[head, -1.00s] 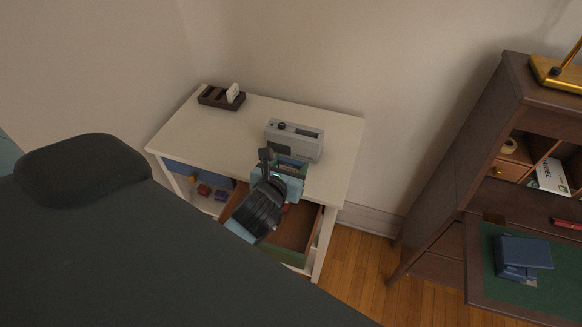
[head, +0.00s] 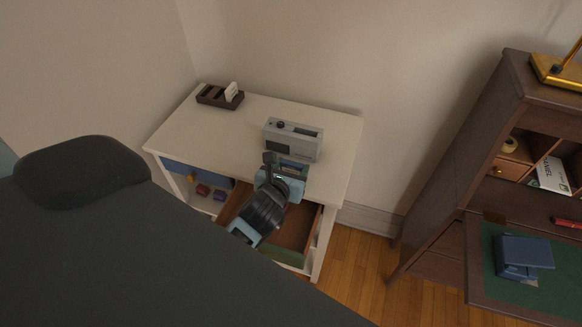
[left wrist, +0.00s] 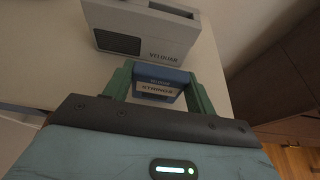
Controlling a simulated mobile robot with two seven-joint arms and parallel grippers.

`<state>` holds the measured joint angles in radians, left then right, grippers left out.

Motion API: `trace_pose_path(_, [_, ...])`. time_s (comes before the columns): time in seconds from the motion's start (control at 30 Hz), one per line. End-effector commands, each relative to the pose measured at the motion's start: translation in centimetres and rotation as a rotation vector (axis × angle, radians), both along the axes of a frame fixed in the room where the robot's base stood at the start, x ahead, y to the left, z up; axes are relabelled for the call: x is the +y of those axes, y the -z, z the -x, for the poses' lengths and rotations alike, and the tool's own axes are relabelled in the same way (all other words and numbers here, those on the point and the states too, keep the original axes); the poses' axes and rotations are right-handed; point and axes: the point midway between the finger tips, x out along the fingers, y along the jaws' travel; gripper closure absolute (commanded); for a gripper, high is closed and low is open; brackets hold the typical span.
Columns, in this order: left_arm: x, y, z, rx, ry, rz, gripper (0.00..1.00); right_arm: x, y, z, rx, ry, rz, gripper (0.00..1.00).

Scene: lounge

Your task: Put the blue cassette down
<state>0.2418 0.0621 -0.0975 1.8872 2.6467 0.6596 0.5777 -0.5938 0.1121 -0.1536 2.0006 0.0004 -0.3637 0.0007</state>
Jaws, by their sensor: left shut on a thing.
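The blue cassette (left wrist: 160,83), with a white label reading STRINGS, is between the green fingers of my left gripper (left wrist: 163,76) in the left wrist view. My left gripper (head: 290,166) is shut on it, over the front part of the white table (head: 190,130), just in front of the grey player (head: 292,140). The player also shows beyond the fingers in the left wrist view (left wrist: 145,28). I cannot tell whether the cassette touches the tabletop. My right gripper is not in view.
A brown rack (head: 213,97) with a white item stands at the table's back left. An open drawer (head: 296,228) juts out below my left arm. Small red (head: 203,190) and blue items lie below the table's left part. A dark desk (head: 455,240) stands right.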

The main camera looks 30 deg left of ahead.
Motion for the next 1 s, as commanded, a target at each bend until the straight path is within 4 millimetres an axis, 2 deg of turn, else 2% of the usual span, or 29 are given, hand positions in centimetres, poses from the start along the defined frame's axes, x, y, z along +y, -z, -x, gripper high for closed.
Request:
trace_pose_path(0.37, [0.0, 1.0, 0.0, 0.001, 0.0, -0.001, 0.68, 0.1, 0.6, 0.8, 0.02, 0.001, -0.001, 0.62])
trace_pose_path(0.4, [0.0, 1.0, 0.0, 0.001, 0.0, 0.0, 0.4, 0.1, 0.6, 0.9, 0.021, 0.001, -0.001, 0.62])
trace_pose_path(0.53, [0.0, 1.0, 0.0, 0.001, 0.0, 0.0, 0.23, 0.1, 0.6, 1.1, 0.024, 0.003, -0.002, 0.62])
trace_pose_path(0.83, [0.0, 0.8, 0.0, 0.0, 0.0, 0.0, 0.22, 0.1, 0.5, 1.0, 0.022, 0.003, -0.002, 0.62])
trace_pose_path(1.0, [-0.1, -0.4, 0.3, -0.002, 0.001, 0.001, 0.22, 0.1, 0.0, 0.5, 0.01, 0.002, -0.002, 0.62])
